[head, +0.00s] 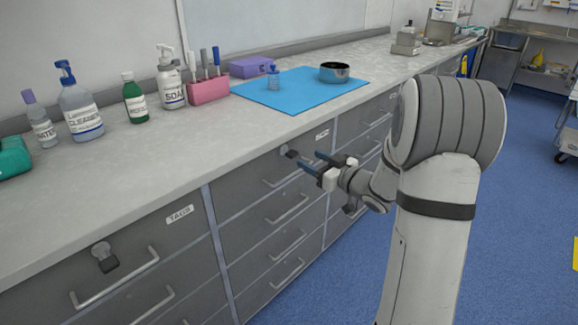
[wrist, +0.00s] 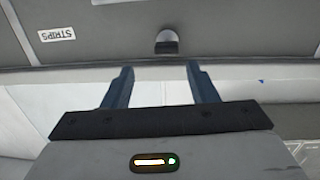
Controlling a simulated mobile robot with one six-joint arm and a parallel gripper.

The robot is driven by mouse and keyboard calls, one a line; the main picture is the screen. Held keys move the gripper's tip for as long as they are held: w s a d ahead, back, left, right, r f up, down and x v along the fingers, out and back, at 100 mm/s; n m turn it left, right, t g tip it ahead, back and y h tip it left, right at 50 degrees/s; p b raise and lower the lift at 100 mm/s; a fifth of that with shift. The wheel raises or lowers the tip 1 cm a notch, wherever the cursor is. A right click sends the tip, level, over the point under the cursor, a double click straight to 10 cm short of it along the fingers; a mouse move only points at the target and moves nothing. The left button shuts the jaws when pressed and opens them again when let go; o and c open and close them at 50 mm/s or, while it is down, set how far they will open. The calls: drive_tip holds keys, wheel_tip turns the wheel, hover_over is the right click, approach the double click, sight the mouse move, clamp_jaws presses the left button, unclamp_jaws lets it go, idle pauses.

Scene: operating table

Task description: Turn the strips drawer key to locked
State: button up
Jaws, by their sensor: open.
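The strips drawer key (wrist: 166,46) is a small dark knob with a rounded grey top on a grey drawer front. It lies just beyond my fingertips in the wrist view. A white label reading STRIPS (wrist: 56,34) is left of it there. In the head view the key (head: 290,154) sits high on the drawer front, with a small label (head: 322,136) to its right. My gripper (head: 313,161) is open and empty, close to the key and apart from it. Its two blue fingers also show in the wrist view (wrist: 158,67). I cannot tell the key's exact angle.
A drawer labelled TAGS (head: 180,214) has its own key (head: 104,257) at lower left. Bar handles (head: 287,208) stick out below my gripper. The counter above holds bottles, a blue mat (head: 300,98) and a bowl (head: 334,72). The blue floor at right is mostly free.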

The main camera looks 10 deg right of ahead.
sight(295, 156)
drive_tip(key=shift+y, duration=0.7)
drive_tip(key=x, duration=0.5)
drive_tip(key=f+b+x, duration=0.1)
drive_tip(key=x, duration=0.1)
drive_tip(key=shift+w+a, duration=0.1)
drive_tip(key=shift+a, duration=0.3)
drive_tip(key=shift+c, duration=0.5)
